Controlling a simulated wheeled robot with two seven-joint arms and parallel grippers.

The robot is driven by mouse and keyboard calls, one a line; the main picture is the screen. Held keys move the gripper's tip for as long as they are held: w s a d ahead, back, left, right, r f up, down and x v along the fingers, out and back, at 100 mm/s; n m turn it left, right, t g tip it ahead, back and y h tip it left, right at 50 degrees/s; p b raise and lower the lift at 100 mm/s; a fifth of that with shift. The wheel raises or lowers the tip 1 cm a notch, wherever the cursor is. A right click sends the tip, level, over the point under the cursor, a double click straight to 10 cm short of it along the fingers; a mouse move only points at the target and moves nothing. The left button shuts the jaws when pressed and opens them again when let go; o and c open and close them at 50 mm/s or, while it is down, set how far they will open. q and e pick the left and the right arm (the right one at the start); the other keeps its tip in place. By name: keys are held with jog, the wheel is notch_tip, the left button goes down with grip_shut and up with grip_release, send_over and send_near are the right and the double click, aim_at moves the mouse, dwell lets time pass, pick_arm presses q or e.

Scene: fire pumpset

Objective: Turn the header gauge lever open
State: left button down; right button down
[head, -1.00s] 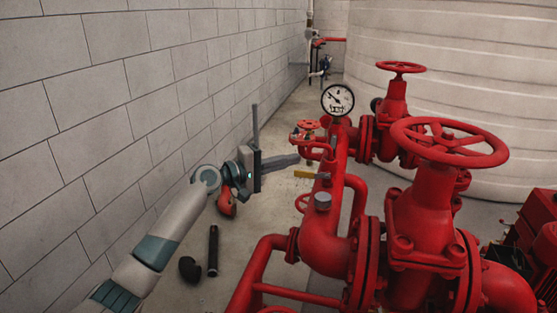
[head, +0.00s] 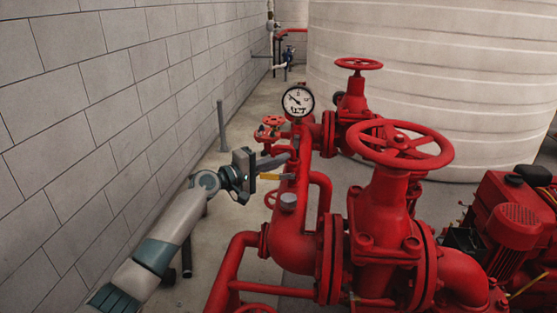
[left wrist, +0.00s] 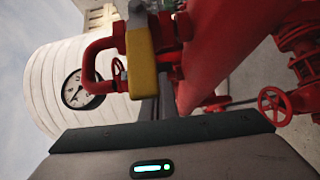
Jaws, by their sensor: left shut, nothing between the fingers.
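The yellow gauge lever (head: 274,177) sticks out to the left from the red header pipe (head: 287,222), below the round white gauge (head: 298,101). In the left wrist view the lever (left wrist: 142,66) shows large at the top middle, with the gauge (left wrist: 75,88) to its left. My left gripper (head: 287,160) is shut and empty. Its fingers reach right toward the header, just above and beside the lever in the head view. I cannot tell whether they touch it. My right gripper is out of view.
A large red handwheel valve (head: 400,145) stands right of the header, and a smaller handwheel (head: 358,64) behind it. A small red valve (head: 272,125) sits beyond my gripper. The block wall (head: 90,110) bounds the left; a grey post (head: 222,125) stands near it.

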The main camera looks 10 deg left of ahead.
pick_arm(q)
jog(key=shift+s+d+f+n+b, duration=0.1)
jog(key=shift+d+f+n+b, duration=0.2)
jog(key=shift+d+b, duration=0.5)
jog(key=shift+a+r, duration=0.15)
jog(key=shift+a, duration=0.1)
